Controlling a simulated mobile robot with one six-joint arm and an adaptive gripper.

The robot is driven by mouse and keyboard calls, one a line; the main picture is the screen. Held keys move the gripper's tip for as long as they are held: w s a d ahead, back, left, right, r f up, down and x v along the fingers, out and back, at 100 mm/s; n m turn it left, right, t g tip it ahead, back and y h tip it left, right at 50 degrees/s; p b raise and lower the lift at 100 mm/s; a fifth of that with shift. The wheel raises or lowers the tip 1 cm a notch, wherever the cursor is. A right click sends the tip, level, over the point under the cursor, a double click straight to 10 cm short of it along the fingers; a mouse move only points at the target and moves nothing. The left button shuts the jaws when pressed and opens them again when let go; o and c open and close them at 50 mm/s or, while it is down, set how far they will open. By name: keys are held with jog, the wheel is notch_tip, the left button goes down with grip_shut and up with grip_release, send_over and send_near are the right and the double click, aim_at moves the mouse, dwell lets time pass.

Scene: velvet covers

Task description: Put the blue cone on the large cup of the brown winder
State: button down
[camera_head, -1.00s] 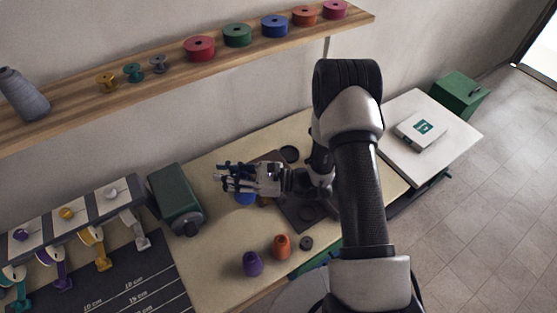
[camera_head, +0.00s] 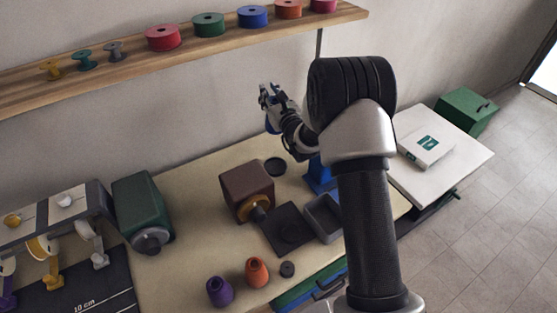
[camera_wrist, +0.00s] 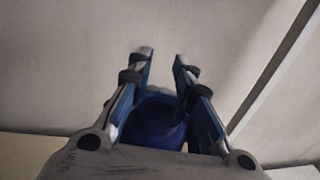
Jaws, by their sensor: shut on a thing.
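My gripper (camera_head: 268,92) is raised in front of the wall, above the back of the table, with its fingers pointing up and left. In the wrist view my gripper (camera_wrist: 160,62) is shut on the blue cone (camera_wrist: 157,122), which sits deep between the fingers. In the head view only a bit of blue (camera_head: 271,127) shows under the fingers. The brown winder (camera_head: 247,187) stands on the table, below and left of my gripper and apart from it. A gold-brown round part (camera_head: 260,212) shows on its front; I cannot tell its cup sizes.
A green winder (camera_head: 142,208) stands to the left. A purple cone (camera_head: 219,291) and an orange cone (camera_head: 257,271) stand near the front edge. A dark square plate (camera_head: 287,231), a grey tray (camera_head: 322,219) and a blue object (camera_head: 319,176) are right of the brown winder. A spool shelf (camera_head: 130,75) hangs above.

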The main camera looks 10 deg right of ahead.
notch_tip(320, 180, down, 19)
jog(key=b, duration=0.5)
jog(key=shift+a+f, duration=0.1)
jog(key=shift+f, duration=0.15)
jog(key=c, duration=1.1)
grip_release()
jog(key=s+p, duration=0.1)
jog(key=s, duration=0.3)
jog(key=s+d+p, duration=0.1)
jog(key=s, duration=0.3)
jog(key=s+d, duration=0.1)
jog(key=s, duration=0.3)
jog(key=shift+d+r+p, duration=0.1)
jog(key=shift+r+p, duration=0.1)
jog(key=shift+p, duration=0.2)
jog(key=shift+r, duration=0.1)
